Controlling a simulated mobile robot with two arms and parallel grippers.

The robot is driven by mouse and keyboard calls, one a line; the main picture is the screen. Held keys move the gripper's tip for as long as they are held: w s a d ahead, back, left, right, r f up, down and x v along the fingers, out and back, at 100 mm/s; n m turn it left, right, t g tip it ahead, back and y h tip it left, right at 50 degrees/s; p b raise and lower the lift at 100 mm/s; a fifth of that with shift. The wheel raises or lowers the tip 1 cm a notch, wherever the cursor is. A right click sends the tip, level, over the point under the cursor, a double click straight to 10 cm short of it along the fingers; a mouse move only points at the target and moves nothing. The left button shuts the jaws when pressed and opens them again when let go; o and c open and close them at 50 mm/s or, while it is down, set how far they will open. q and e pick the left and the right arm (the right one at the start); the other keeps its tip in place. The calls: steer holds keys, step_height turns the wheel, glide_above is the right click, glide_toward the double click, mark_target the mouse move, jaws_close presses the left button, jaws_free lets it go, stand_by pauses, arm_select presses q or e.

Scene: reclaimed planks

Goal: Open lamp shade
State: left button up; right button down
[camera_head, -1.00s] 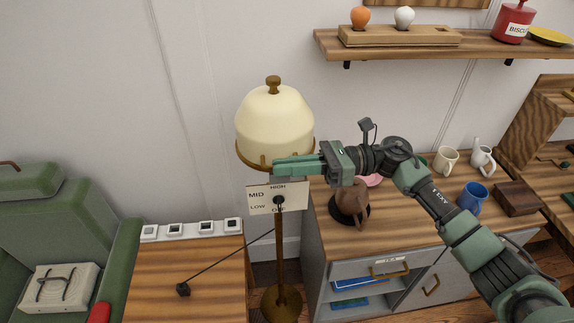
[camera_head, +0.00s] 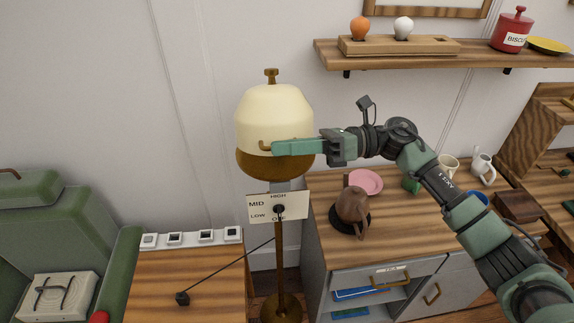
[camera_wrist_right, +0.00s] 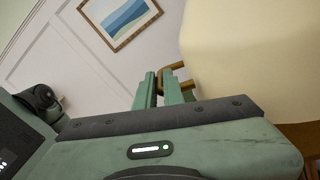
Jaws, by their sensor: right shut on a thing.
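The lamp shade (camera_head: 275,108) is a cream dome with a brass knob on top, on a floor lamp at the middle of the head view. A brown-gold bowl (camera_head: 275,168) shows below its lower edge. A small brass handle (camera_head: 264,146) sits on the front of the shade's lower edge. My right gripper (camera_head: 280,148) reaches in from the right and is shut on this handle. The wrist view shows the brass handle (camera_wrist_right: 180,72) at the fingertips, beside the cream shade (camera_wrist_right: 250,60). The fingers hide part of the handle. My left gripper is not in view.
A sign with a dial (camera_head: 278,208) is on the lamp below the bowl. A cabinet (camera_head: 335,250) with a brown jug (camera_head: 352,206) and a pink plate (camera_head: 366,182) stands right. A wall shelf (camera_head: 430,51) hangs above. A side table (camera_head: 195,275) and green armchair (camera_head: 50,240) are left.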

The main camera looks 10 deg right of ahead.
mark_target(284, 116)
steer(key=w+r+m, duration=0.2)
steer(key=r, duration=0.1)
steer(key=w+r+m, duration=0.1)
steer(key=r, duration=0.1)
steer(key=shift+w+r, duration=0.1)
steer(key=shift+w, duration=0.05)
steer(key=shift+w+r+m, duration=0.5)
steer(key=shift+r, duration=0.05)
steer(key=c, duration=1.5)
jaws_free()
steer(key=d+b, duration=0.4)
steer(key=d, duration=0.3)
steer(key=shift+d, duration=0.4)
